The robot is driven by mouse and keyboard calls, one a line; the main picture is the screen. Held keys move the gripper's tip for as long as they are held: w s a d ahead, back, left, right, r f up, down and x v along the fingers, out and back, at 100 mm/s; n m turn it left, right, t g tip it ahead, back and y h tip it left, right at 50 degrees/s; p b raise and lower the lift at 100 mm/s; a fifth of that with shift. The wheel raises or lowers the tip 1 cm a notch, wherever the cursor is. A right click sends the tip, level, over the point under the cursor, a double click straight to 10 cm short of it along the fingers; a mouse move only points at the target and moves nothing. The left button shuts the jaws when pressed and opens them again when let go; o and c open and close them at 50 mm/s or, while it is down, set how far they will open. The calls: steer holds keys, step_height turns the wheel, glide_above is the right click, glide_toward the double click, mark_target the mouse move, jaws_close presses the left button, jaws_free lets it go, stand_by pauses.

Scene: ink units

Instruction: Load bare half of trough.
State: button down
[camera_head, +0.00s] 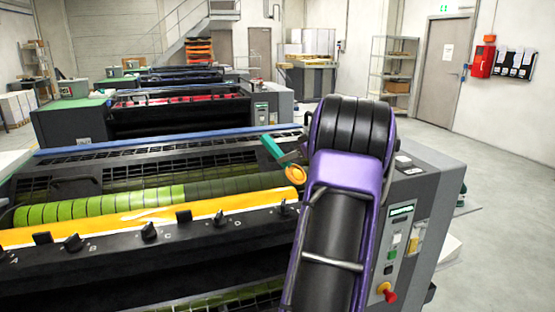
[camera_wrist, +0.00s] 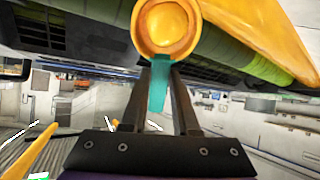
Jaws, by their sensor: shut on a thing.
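My gripper (camera_wrist: 161,76) is shut on the teal handle of a scoop (camera_wrist: 157,90). The scoop's round end is orange with a yellow centre; whether that centre is ink is unclear. In the head view the scoop (camera_head: 295,173) hangs beside my arm, near the right end of the press. The ink trough (camera_head: 215,208) is a long yellow-orange strip along the near press. The roller (camera_head: 85,208) behind it is bright lime on the left and darker green (camera_head: 235,187) on the right. The wrist view also shows the trough (camera_wrist: 265,38) beside the scoop.
A black rail with lettered keys (camera_head: 150,232) runs along the trough's front. A control panel with a red button (camera_head: 387,292) is on the press's right end. More presses (camera_head: 150,105) stand behind. The floor at the right (camera_head: 500,200) is mostly clear.

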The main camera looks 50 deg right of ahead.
mark_target(293, 169)
steer(key=shift+d+f, duration=0.1)
steer(key=shift+f, duration=1.5)
steer(key=shift+s+f, duration=0.1)
steer(key=shift+f, duration=0.55)
stand_by(0.3)
steer(key=shift+r+p, duration=1.5)
steer(key=shift+r, duration=3.85)
